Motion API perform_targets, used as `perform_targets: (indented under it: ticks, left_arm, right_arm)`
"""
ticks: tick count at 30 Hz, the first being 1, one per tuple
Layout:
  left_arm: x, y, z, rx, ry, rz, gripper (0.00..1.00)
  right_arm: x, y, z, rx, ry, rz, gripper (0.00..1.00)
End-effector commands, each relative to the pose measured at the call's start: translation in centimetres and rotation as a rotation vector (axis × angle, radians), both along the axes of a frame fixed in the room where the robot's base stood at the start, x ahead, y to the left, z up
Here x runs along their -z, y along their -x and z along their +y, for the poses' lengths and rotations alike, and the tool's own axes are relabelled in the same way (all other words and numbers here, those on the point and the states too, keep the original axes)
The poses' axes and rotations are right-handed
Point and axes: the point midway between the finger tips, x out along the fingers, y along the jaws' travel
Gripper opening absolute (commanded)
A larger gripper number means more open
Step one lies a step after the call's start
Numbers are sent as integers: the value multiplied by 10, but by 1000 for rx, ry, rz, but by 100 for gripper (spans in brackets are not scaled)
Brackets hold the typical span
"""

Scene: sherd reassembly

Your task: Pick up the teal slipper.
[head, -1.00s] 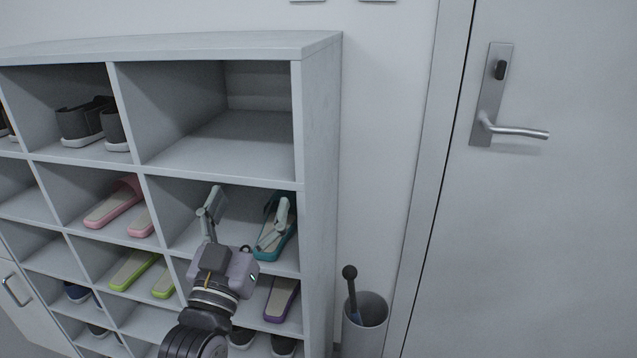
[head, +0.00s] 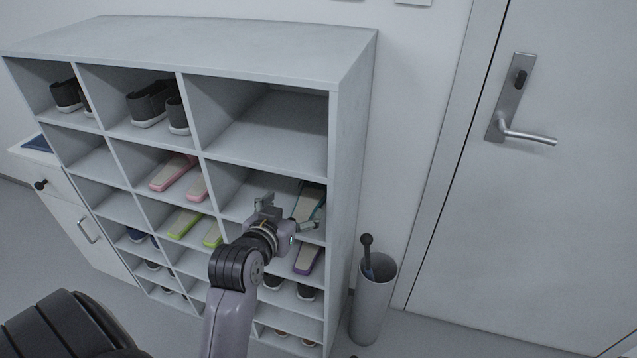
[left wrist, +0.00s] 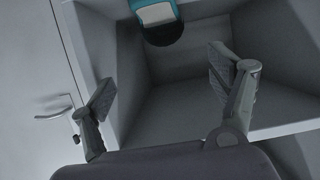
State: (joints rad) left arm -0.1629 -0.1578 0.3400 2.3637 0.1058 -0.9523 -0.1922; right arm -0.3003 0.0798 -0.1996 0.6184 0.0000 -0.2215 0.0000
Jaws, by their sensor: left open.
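The teal slipper (head: 312,198) lies in a right-column compartment of the grey shoe rack (head: 351,150), near its right wall. My left gripper (head: 287,212) is in front of that compartment, with one finger overlapping the slipper's near part in the head view. In the left wrist view the slipper (left wrist: 158,14) shows at the top edge, partly cut off, with a dark end. The left gripper (left wrist: 162,82) is open there, its fingers spread wide with nothing between them, and the slipper is beyond the fingertips. My right gripper is not in view.
A purple slipper (head: 308,259) lies in the compartment below. Pink slippers (head: 173,172) and green slippers (head: 184,223) lie to the left. The compartment above (head: 285,125) is empty. A grey bin (head: 375,300) stands right of the rack, before a door (head: 575,210).

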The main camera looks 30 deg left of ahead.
Motion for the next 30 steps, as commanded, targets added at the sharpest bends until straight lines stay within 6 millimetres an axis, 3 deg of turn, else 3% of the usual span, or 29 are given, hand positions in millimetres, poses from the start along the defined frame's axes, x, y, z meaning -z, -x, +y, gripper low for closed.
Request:
perform_targets:
  ticks: [9,19,30]
  left_arm:
    - [22,-63,15,1,1,-1,82]
    - [29,-89,24,0,-1,-3,82]
    - [38,-130,39,0,0,-2,82]
  right_arm:
    - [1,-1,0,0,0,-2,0]
    - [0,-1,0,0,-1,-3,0]
    - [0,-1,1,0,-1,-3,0]
